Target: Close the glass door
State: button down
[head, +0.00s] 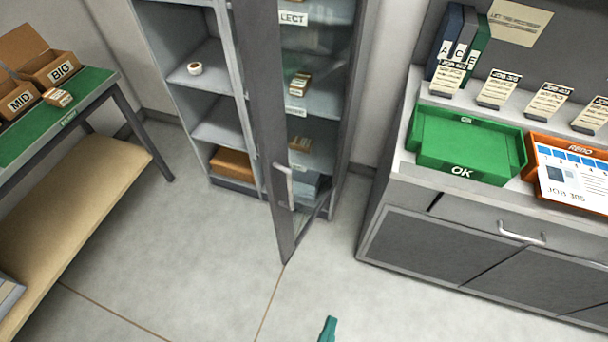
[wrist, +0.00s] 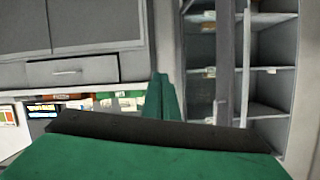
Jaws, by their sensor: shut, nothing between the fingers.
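The glass door (head: 272,140) of the grey cabinet stands open in the head view. Its dark-framed free edge juts out toward me, and its bottom edge runs back to the cabinet's right side. A pale bar handle (head: 284,185) is on that free edge. The door's upright frame (wrist: 225,60) also shows in the wrist view. My gripper (head: 327,329) shows only as a green tip at the bottom of the head view, apart from the door and in front of it. In the wrist view its green fingers (wrist: 162,98) are together and empty.
The cabinet shelves (head: 205,75) hold a small roll and boxes. At right, a grey drawer counter (head: 450,235) carries a green OK tray (head: 465,145) and an orange tray (head: 535,142). A green-topped bench (head: 95,80) stands left. The floor (head: 190,270) between is clear.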

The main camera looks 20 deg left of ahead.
jog(key=w+a+f+m+g+y, duration=0.1)
jog(key=w+f+m+y, duration=0.1)
jog(key=w+f+m, duration=0.6)
jog(key=w+a+r+y, duration=0.2)
jog(key=w+r+y, duration=0.1)
jog(key=w, duration=0.3)
jog(key=w+a+r+y, duration=0.2)
jog(key=w, duration=0.5)
jog(key=w+r+n+g+y, duration=0.2)
jog(key=w+r+y, duration=0.35)
jog(key=r, duration=0.55)
jog(key=s+d+r+n+g+y, duration=0.1)
jog(key=s+r+n+g+y, duration=0.1)
jog(key=r+n+g+y, duration=0.3)
jog(key=s+d+r+n+g+y, duration=0.1)
jog(key=s+r+g, duration=0.1)
jog(key=r, duration=0.5)
jog(key=x, duration=1.3)
jog(key=shift+a, duration=0.3)
